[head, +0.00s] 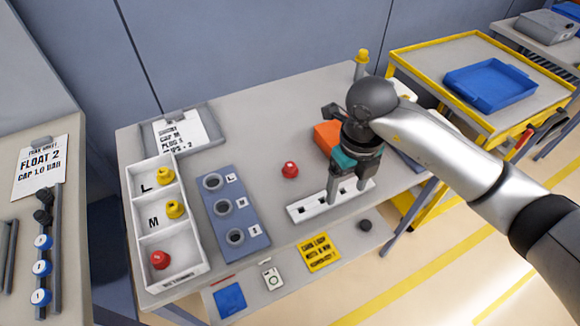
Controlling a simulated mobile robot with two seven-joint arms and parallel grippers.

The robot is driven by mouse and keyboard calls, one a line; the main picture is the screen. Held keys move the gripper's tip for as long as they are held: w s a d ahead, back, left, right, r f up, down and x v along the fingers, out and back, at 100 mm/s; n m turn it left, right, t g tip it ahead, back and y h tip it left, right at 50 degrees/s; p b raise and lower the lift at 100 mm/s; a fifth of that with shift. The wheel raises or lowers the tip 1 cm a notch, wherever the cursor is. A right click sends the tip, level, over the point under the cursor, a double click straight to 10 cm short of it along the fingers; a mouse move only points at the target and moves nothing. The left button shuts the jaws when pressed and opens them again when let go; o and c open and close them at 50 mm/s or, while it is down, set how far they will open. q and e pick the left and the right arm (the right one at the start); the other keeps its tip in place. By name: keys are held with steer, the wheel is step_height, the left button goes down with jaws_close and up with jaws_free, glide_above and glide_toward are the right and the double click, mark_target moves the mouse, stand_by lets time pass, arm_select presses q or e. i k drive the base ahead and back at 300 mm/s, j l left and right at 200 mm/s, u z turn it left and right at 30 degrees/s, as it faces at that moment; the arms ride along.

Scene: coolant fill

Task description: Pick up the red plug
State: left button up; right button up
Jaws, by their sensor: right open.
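A small red knobbed piece (290,170) stands alone on the grey tabletop, left of my right gripper. A second red piece (160,260) lies in the front compartment of the white tray (129,180). I cannot tell from their shapes which is the red plug. My right gripper (347,191) points down with its fingers apart, at the white slotted strip (309,211), to the right of the red piece on the tabletop. Nothing shows between its fingers. Whether the fingertips touch the strip is unclear. My left gripper is out of view.
Yellow pieces (174,209) sit in the tray's L and M compartments. A blue block with ringed holes (250,215) stands beside the tray. An orange box (325,136) is partly behind my right gripper. Bare tabletop surrounds the lone red piece.

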mark_target(290, 170)
steer(key=i+l+u, duration=0.2)
steer(key=u, duration=0.2)
steer(key=i+l+u, duration=0.25)
steer(key=u, duration=0.15)
